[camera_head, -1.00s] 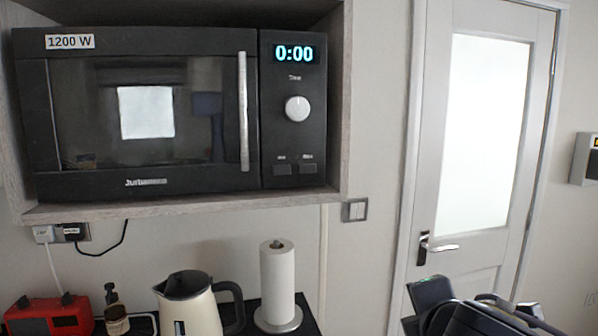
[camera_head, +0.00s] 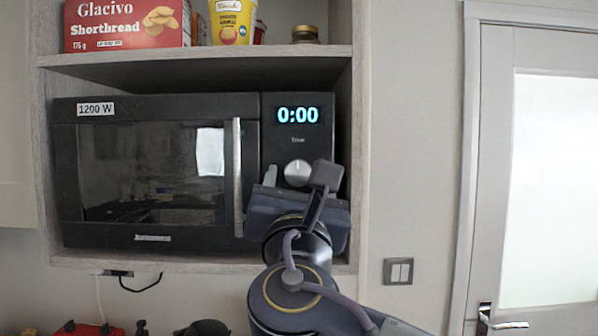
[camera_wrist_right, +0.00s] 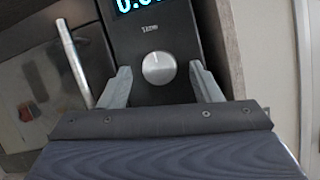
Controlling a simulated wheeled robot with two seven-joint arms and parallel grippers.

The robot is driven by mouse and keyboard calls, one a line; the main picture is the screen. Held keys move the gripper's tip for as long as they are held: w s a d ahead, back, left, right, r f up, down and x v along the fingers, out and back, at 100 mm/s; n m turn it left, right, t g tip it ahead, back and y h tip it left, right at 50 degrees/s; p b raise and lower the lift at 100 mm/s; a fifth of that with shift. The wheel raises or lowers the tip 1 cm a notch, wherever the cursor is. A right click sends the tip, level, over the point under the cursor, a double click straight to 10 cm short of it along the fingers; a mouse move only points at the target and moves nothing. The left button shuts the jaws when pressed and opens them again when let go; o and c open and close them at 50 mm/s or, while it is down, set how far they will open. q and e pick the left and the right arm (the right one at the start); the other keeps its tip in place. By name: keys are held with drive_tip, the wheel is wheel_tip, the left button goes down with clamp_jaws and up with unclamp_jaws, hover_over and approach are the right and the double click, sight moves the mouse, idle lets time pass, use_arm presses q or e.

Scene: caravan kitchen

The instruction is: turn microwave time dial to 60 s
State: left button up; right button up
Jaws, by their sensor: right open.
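The black microwave (camera_head: 150,180) stands in a shelf niche, and its display (camera_head: 298,115) reads 0:00. My right gripper (camera_head: 296,178) is open in front of the control panel. In the right wrist view its two fingers (camera_wrist_right: 158,82) stand apart on either side of the dial, and I see no contact. The lower panel buttons are hidden behind my right arm. My left gripper is not in view.
The microwave door handle (camera_head: 237,178) stands out just left of the dial. The niche's right side wall (camera_head: 352,130) is close on the right. A shelf above holds a shortbread box (camera_head: 127,25) and a yellow cup (camera_head: 233,22). A light switch (camera_head: 398,271) is on the wall.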

drive_tip(key=shift+w+r, duration=0.2)
drive_tip(key=shift+w, duration=0.3)
drive_tip(key=shift+c, duration=0.4)
drive_tip(key=c, duration=0.9)
drive_tip(key=shift+m, duration=0.5)
